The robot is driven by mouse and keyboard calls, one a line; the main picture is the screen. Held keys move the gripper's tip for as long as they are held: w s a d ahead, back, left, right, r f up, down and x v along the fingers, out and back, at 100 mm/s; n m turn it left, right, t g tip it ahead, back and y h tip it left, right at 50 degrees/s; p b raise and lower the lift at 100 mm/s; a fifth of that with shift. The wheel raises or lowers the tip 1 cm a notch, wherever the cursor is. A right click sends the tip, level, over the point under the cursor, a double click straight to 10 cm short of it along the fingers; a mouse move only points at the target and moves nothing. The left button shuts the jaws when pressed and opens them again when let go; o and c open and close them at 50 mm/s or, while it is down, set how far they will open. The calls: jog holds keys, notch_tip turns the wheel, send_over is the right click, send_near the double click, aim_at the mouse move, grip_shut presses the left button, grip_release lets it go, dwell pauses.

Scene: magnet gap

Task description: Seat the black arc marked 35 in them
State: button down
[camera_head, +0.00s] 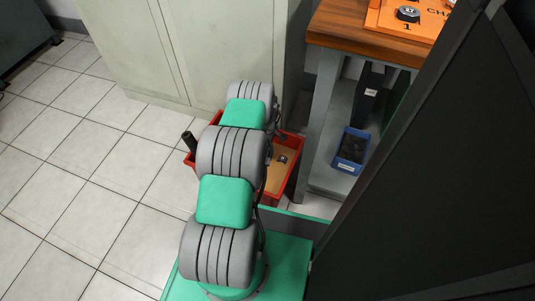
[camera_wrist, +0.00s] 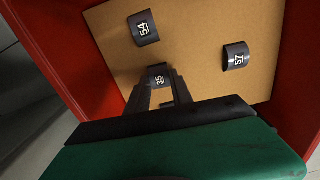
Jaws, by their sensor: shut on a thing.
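In the wrist view my gripper (camera_wrist: 161,87) is shut on the black arc marked 35 (camera_wrist: 158,74). The arc is between the fingertips, over the tan floor of a red bin; I cannot tell whether it still touches the floor. Two other black arcs lie apart from it in the bin, one marked 54 (camera_wrist: 143,28) at upper left and one marked 57 (camera_wrist: 236,56) at right. In the head view my arm hides the gripper and the held arc.
The red bin (camera_head: 295,180) stands on the tiled floor beside a pale cabinet (camera_head: 190,45). A wooden-topped bench (camera_head: 340,25) at upper right bears an orange plate (camera_head: 385,22) with a dark numbered part. A blue bin (camera_head: 351,165) of dark pieces sits on its lower shelf.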

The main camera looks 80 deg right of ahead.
jog(key=shift+r+p, duration=1.6)
jog(key=shift+r, duration=0.9)
jog(key=shift+r, duration=0.1)
